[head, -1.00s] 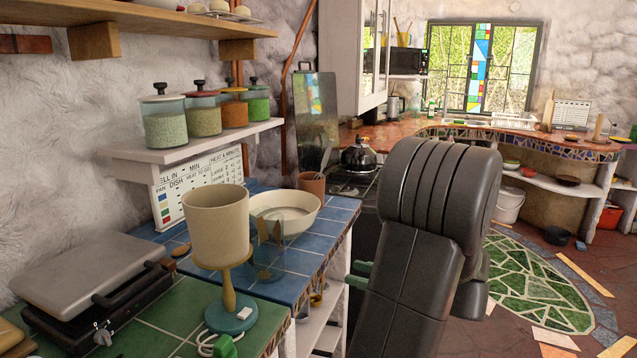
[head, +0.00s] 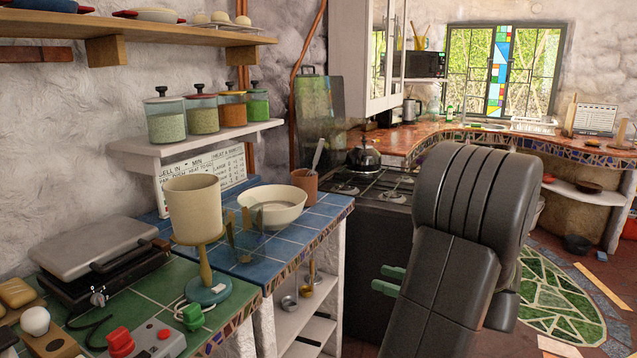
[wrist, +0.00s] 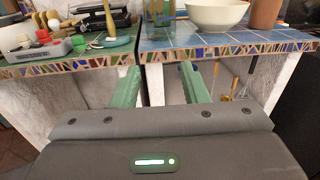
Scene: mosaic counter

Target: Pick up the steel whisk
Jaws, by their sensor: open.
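I cannot clearly make out the steel whisk. Utensils (wrist: 241,88) hang below the blue counter in the wrist view, too small to identify. In the head view, ladle-like utensils (head: 307,288) hang there above the white shelf. A grey utensil (head: 318,154) stands in the terracotta pot (head: 305,184), and I cannot tell its kind. My gripper (head: 388,280) is open, its green fingers apart and pointing at the counter front. In the wrist view my gripper (wrist: 158,80) has nothing between its fingers and sits below counter-top level.
The blue-tiled counter (head: 318,222) holds a cream bowl (head: 272,208) and a clear glass container (head: 245,236). A cream-shaded lamp (head: 193,208) stands at the near corner. White posts flank the open shelf (head: 295,325). A black stove (head: 362,240) stands to the right.

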